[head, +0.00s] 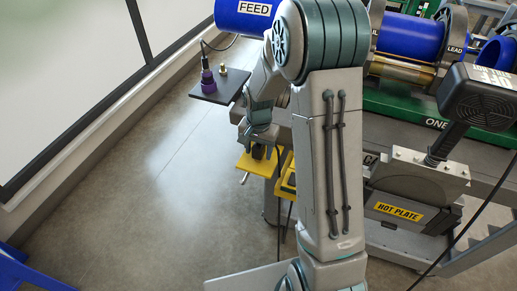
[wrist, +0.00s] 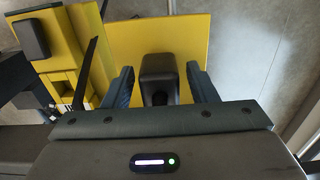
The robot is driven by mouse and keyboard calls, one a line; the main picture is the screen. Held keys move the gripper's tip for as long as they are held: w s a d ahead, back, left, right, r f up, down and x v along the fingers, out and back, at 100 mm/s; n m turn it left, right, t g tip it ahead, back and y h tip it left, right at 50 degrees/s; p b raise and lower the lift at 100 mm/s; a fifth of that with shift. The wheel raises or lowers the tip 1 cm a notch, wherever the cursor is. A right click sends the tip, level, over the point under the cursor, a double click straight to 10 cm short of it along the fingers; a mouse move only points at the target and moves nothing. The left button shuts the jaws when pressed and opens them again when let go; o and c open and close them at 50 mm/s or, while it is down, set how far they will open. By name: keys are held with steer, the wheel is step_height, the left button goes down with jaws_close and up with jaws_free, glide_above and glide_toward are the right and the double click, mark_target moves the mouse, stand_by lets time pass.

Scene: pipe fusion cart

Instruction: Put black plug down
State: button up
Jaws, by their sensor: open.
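The black plug (wrist: 158,72) is a dark block with a round opening facing the camera, at a yellow plate (wrist: 203,38) in the wrist view. My gripper (wrist: 159,70) is open, with one blue-grey finger on each side of the plug and a visible gap on both sides. In the head view my gripper (head: 259,143) points down over the yellow plate (head: 250,165), and the plug is a small dark shape (head: 258,153) below it. Whether the plug's underside touches the plate is hard to tell.
A yellow box (wrist: 82,40) with a dark block (wrist: 30,38) stands left of the plate. In the head view, a dark shelf (head: 228,92) holds a purple connector (head: 208,80). The hot plate (head: 400,213) is at right. Open floor (head: 150,190) lies at left.

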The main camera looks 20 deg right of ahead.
mark_target(259, 146)
steer(key=shift+r, duration=0.15)
step_height(259, 146, up, 11)
steer(key=shift+r+p, duration=0.15)
steer(key=shift+p, duration=0.2)
steer(key=s+r+n+t, duration=0.1)
steer(key=s+r+n, duration=0.2)
steer(key=s, duration=0.7)
steer(key=s+r+n+t, duration=0.1)
steer(key=s+r+n, duration=0.2)
steer(key=s, duration=0.7)
steer(key=shift+s+r+n+t, duration=0.3)
steer(key=shift+r+n, duration=0.05)
steer(key=shift+n, duration=0.15)
steer(key=shift+a, duration=0.1)
steer(key=shift+w+p+v, duration=0.25)
steer(key=shift+p+v, duration=0.9)
steer(key=shift+v, duration=0.05)
steer(key=shift+r, duration=0.1)
